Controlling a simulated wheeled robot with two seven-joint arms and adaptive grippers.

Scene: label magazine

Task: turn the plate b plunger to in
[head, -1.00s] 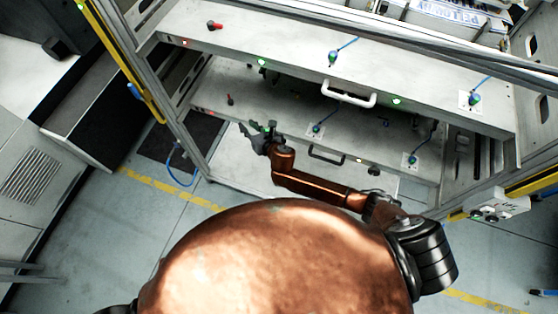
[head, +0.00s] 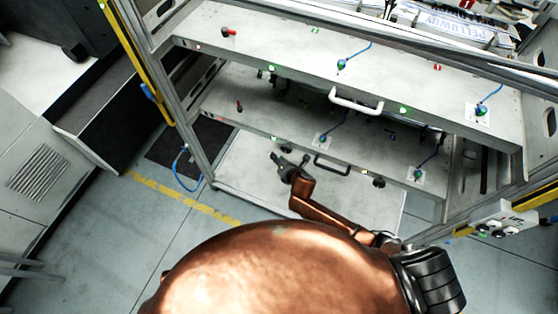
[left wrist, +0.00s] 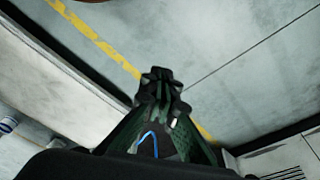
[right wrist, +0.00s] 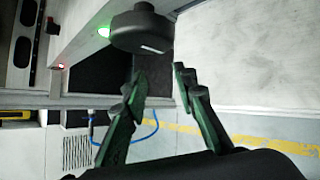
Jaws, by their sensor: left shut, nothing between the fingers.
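Two grey plates sit one above the other in the rack; no letter on either is readable. On the front edge of the lower plate (head: 330,153), a dark round knob (head: 286,149), likely a plunger, sits by a green light. The right wrist view shows this black knob (right wrist: 141,30) large, beside the green light. My right gripper (head: 288,160) is just below the knob in the head view, and its open, empty fingers (right wrist: 158,82) appear apart from it. Whether the knob is in or out is unclear. My left gripper (left wrist: 160,85) is shut and empty, outside the head view.
The upper plate (head: 290,45) carries a red knob (head: 229,32), blue-corded pins and a white handle (head: 355,101). The lower plate has a dark handle (head: 331,166) and a second dark knob (head: 379,182). A yellow rack post (head: 135,55) stands left. Floor is open at lower left.

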